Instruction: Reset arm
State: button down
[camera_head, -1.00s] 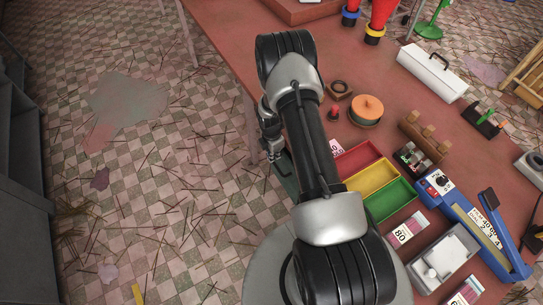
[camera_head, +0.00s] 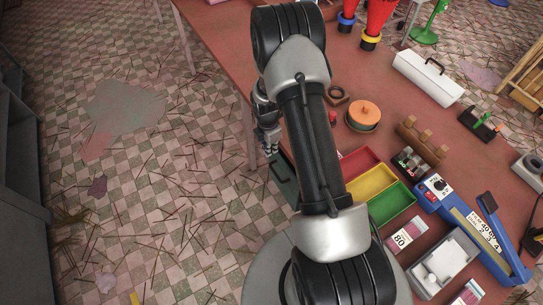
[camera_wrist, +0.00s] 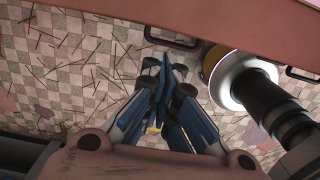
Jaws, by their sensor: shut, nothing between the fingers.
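My gripper shows in the wrist view (camera_wrist: 166,72), with its blue-grey fingers together and nothing between them. It points down past the edge of the red table (camera_wrist: 190,12) towards the tiled floor. In the head view, my gripper (camera_head: 270,150) is partly hidden behind my arm, at the table's left edge. It hangs close to a dark green box-like thing (camera_head: 283,178) that my arm partly covers.
Red, yellow (camera_head: 371,184) and green (camera_head: 391,204) trays lie right of my arm. A blue sealer-like device (camera_head: 470,228), a white box (camera_head: 428,78) and an orange-lidded pot (camera_head: 363,115) stand on the table. The floor (camera_head: 150,200) at left is littered with thin sticks.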

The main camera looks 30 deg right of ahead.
jog(key=shift+a+r, duration=0.1)
jog(key=shift+r, duration=1.3)
jog(key=s+a+r+m+t, duration=0.1)
jog(key=s+a+r+m, duration=0.2)
jog(key=r, duration=0.9)
jog(key=s+a+r+m+t, duration=0.1)
jog(key=a+r+m, duration=0.3)
jog(key=r, duration=0.7)
jog(key=s+a+r+m+t, duration=0.1)
jog(key=s+a+r+m, duration=0.1)
jog(key=s, duration=0.4)
jog(key=s+a+r+m+b, duration=0.1)
jog(key=s+a+r+m, duration=0.2)
jog(key=s+r+m, duration=0.2)
jog(key=s+a+r+m+t, duration=0.1)
jog(key=s+a+r+m, duration=0.2)
jog(key=s, duration=0.6)
jog(key=shift+s+r+m+t+y+b, duration=0.2)
jog(key=shift+r+m+t+y+b, duration=0.15)
jog(key=shift+r+m, duration=0.2)
